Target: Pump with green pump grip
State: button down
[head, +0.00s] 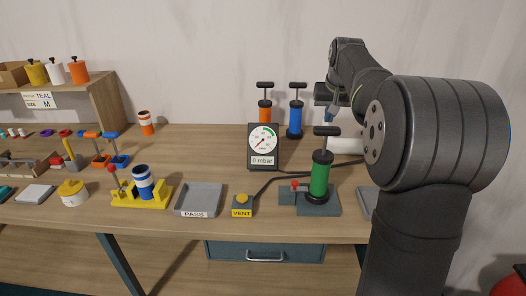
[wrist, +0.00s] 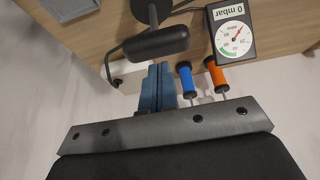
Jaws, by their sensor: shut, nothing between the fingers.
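The green pump (head: 319,180) stands upright on a grey base at the right of the table. Its black T-shaped grip (head: 327,131) is above the green barrel. In the wrist view the grip (wrist: 157,43) lies just beyond my fingertips, its bar running across the picture. My gripper (head: 330,112) is behind and above the pump, with blue fingers (wrist: 158,72) shut together and empty. It does not hold the grip; a small gap shows between them in the wrist view. The gauge (head: 263,148) reads 0 mbar and also shows in the wrist view (wrist: 233,32).
A blue pump (head: 296,118) and an orange pump (head: 265,111) stand behind the gauge, close to my fingers in the wrist view. A VENT button box (head: 242,206) and a PASS tray (head: 200,199) are at the front. A black hose runs from the gauge across the table.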

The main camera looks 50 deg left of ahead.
aim_at(328, 130)
jog(key=shift+f, duration=3.55)
jog(key=shift+r, duration=3.6)
